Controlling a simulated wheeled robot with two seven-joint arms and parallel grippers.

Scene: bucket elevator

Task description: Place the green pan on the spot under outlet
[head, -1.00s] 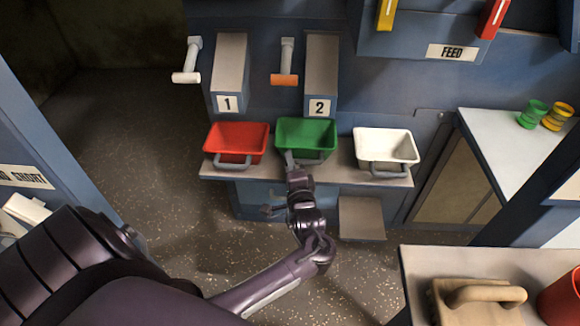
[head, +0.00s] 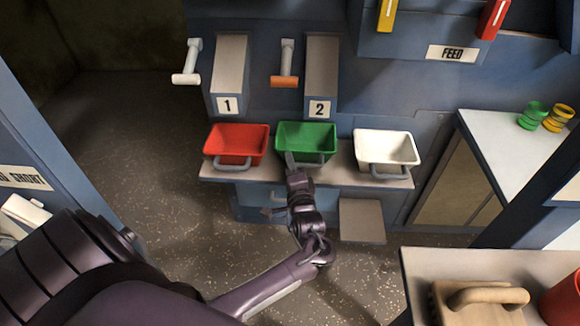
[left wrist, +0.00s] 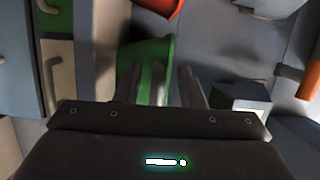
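The green pan (head: 306,139) sits upright on the grey shelf below the chute marked 2 (head: 321,75), between the red pan (head: 236,142) and the white pan (head: 386,148). Its grey handle (head: 314,160) faces the front. My left gripper (head: 290,160) is at the pan's front, by the left part of the handle. In the left wrist view the green pan (left wrist: 160,52) lies just beyond my left fingers (left wrist: 158,88). They stand apart, with a grey bar, seemingly the handle, between them. A firm hold does not show. My right gripper is not in view.
A grey shelf (head: 215,172) carries the pans. The chute marked 1 (head: 231,70) is above the red pan. A white-handled lever (head: 187,77) and an orange-handled lever (head: 285,80) stick out nearby. A counter with a wooden handled block (head: 482,300) is at lower right.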

